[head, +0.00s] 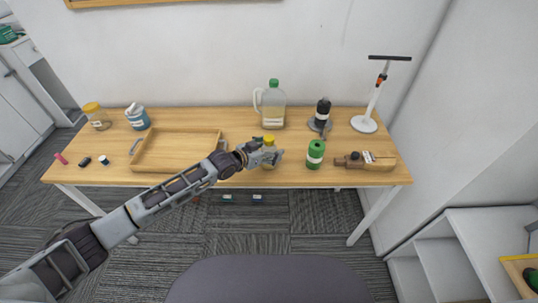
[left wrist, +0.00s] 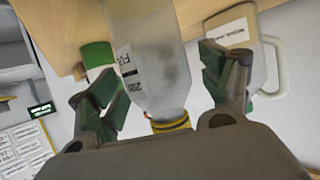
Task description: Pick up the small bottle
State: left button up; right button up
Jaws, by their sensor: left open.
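The small bottle (head: 269,141) has a yellow cap and stands on the wooden table, mostly hidden behind my left gripper in the head view. In the left wrist view the bottle (left wrist: 150,60) is a clear grey body with a printed label, appearing upside down with its yellow cap towards the palm. My left gripper (head: 272,156) is open. In the left wrist view its fingers (left wrist: 160,85) stand on either side of the bottle, with a gap on each side. My right gripper is not in view.
A green can (head: 315,154) stands close right of the bottle; a large handled jug (head: 272,108) stands behind. A wooden tray (head: 175,150) lies to the left.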

aim_at(269, 138)
pick_arm(q)
jog(key=c, duration=1.1)
jog(key=shift+c, duration=0.2)
jog(key=shift+r, duration=5.05)
